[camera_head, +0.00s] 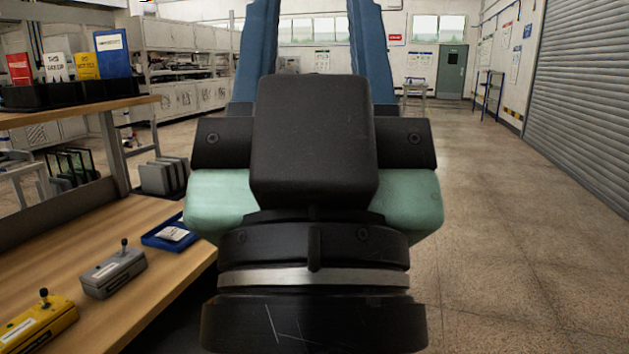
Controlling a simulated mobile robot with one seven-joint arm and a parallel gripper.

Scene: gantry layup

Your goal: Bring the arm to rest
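My gripper (312,30) fills the middle of the head view, pointing away from the camera. Its two blue fingers stand well apart, one on each side, and run up out of the top of the picture. Their tips are cut off. The gap that shows between them holds only the far wall and windows, so it looks open and empty. The black and teal housing hides what lies right behind it. The gripper appears right of the wooden workbench (125,225), over the open floor side. No contact with anything is visible.
On the bench are a yellow control box (38,325), a grey one (113,272) and a blue tray (170,236). A shelf with colored binders (88,65) rises at left. The floor (510,240) at right is clear up to the roller shutter (590,90).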

